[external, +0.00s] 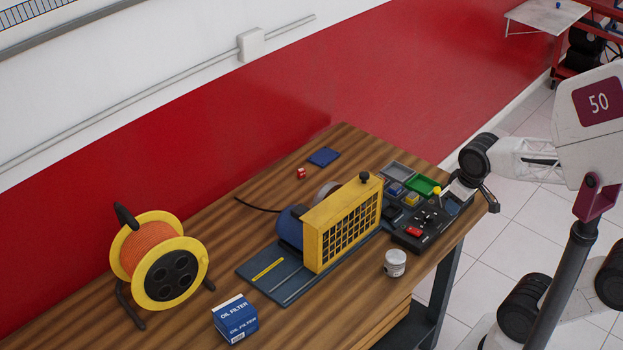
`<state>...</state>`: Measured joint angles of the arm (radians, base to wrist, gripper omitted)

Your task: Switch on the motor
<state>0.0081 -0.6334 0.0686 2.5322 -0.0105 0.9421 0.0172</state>
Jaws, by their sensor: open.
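A blue motor (290,228) sits on a dark base plate (262,268), mostly hidden behind a yellow mesh guard (343,222) with a black knob on top. To its right is a black control box (408,243) with a red switch (414,231) and small black controls on its top. A yellow ball-shaped knob (437,190) stands up at the box's far end. My gripper (468,198) is open at the right edge of the bench, just right of the yellow knob. I cannot tell whether it touches the knob. The switch's position is too small to read.
The wooden bench (225,240) also holds an orange cable reel (158,262), a blue oil filter box (235,318), a white tin (395,263), small coloured bins (422,185) close to my gripper, a blue pad (324,157) and a small red item (301,173).

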